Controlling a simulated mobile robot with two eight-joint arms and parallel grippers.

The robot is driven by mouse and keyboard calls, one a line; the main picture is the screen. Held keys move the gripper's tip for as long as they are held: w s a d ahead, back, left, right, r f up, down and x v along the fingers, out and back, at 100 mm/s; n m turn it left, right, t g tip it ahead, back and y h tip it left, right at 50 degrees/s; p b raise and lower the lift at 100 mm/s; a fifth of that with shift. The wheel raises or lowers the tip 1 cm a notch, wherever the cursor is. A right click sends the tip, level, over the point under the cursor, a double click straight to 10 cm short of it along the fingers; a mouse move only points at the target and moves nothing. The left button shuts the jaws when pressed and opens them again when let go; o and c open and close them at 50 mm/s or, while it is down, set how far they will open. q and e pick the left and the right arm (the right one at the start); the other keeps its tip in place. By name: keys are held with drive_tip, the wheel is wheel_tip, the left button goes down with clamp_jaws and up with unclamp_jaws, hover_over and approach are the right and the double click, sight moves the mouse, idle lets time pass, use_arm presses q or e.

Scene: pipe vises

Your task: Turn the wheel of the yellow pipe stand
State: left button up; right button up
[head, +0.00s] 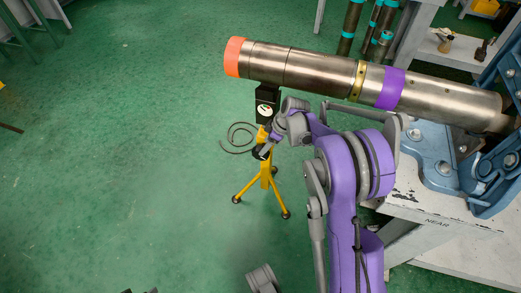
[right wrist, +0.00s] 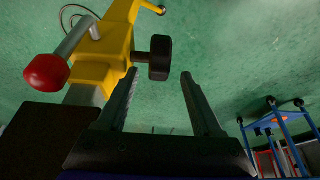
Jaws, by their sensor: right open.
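The yellow pipe stand (head: 265,176) stands on its tripod legs on the green floor, under the free end of a long metal pipe (head: 315,70). In the right wrist view, the yellow body (right wrist: 117,38) has a rod with a red ball end (right wrist: 47,72) and a short shaft with a black knob or wheel (right wrist: 160,58). My right gripper (right wrist: 159,74) is open, with the black wheel just ahead of its fingertips, between their lines; nothing is gripped. In the head view, my right gripper (head: 262,152) is small and partly hidden beside the stand's upper part.
The pipe's right end is at a blue vise (head: 495,165) on a white bench (head: 440,212). A dark hose or cable (head: 234,138) lies by the stand. A blue wheeled frame (right wrist: 280,120) shows at the right wrist view's right. Floor left of the stand is clear.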

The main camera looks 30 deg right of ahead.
drive_tip(key=b+x, duration=0.1)
drive_tip(key=x, duration=0.4)
drive_tip(key=shift+w+f, duration=0.2)
drive_tip(key=shift+f, duration=0.1)
clamp_jaws()
